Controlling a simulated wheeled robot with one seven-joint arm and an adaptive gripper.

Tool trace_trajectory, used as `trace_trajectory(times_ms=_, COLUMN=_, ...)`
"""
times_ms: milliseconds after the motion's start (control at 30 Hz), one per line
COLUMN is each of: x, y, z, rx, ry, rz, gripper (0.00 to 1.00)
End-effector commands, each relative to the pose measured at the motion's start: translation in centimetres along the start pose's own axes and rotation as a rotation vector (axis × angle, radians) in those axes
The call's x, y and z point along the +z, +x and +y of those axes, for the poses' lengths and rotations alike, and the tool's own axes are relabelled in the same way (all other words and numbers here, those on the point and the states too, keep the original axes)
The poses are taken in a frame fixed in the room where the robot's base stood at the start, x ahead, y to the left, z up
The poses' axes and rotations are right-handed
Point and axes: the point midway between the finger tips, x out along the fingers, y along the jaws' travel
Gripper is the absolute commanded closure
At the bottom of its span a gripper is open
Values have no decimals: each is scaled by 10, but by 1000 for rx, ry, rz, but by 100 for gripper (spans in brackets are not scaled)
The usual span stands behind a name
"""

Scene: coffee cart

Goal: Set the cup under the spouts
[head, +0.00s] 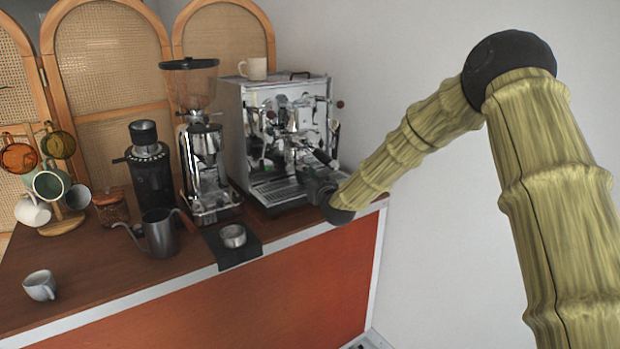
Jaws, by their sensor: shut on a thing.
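The espresso machine (237,133) stands at the right end of the counter. A portafilter with a black handle (322,156) sits at its front; its spouts are too small to make out. My gripper (309,178) is low in front of the machine, at the right edge of the drip tray (276,191). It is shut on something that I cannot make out. A pale blue-grey cup (39,286) stands at the counter's front left, far from my gripper. A cream cup (253,68) stands on top of the machine.
A grinder (207,150), a black grinder (151,180) and a grey kettle (159,235) stand left of the machine. A metal dish (232,236) sits on a black mat (238,255). A mug tree (61,224) stands at the left. The counter's front left is mostly clear.

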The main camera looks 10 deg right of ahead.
Motion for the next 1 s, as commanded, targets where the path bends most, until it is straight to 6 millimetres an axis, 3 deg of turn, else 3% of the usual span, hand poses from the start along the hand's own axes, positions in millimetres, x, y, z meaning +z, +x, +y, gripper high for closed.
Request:
trace_trajectory(times_ms=33, x=0, y=0, z=0, rx=0, ry=0, rz=1, gripper=90)
trace_trajectory(times_ms=167, x=0, y=0, z=0, rx=0, ry=0, rz=1, gripper=69)
trace_trajectory(times_ms=567, x=0, y=-5, z=0, rx=0, ry=0, rz=0, gripper=69)
trace_trajectory(times_ms=767, x=0, y=-31, z=0, rx=-1, ry=1, rz=-1, gripper=69)
trace_trajectory(times_ms=1000, x=0, y=-76, z=0, rx=-1, ry=1, rz=-2, gripper=69)
